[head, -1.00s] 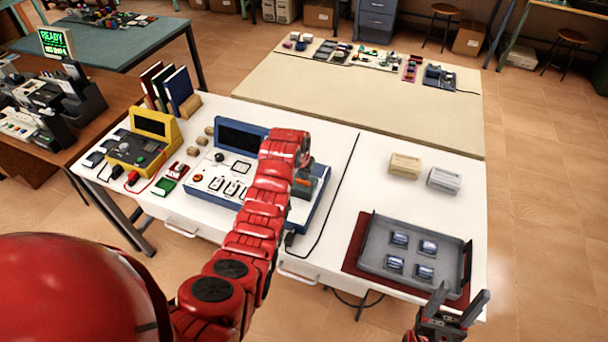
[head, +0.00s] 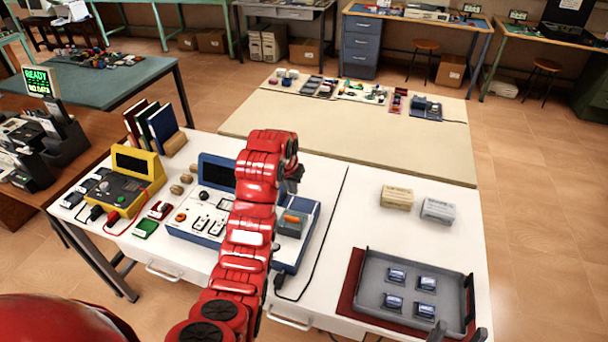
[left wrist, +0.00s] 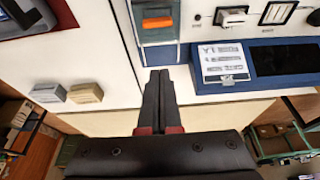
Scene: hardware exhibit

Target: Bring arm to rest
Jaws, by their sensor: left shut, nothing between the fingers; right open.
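My red left arm reaches over the blue-and-white console (head: 208,221) on the white table (head: 375,228). My left gripper (head: 297,178) is mostly hidden behind its own wrist in the head view. In the left wrist view, its dark fingers (left wrist: 158,77) are together and empty, with the console's orange-topped slot (left wrist: 158,22) beyond them. They appear clear of the console, though the exact height cannot be told. My right gripper (head: 459,334) shows only its two fingertips at the bottom edge, apart and empty, near the front of the grey tray (head: 372,312).
The grey tray holds several small blue-and-white parts on a dark red mat (head: 349,283). Two small boxes, beige (head: 397,197) and grey (head: 438,210), stand behind it. A yellow tester (head: 138,165) and upright books (head: 163,129) stand at the left. The beige table (head: 330,132) behind is mostly bare.

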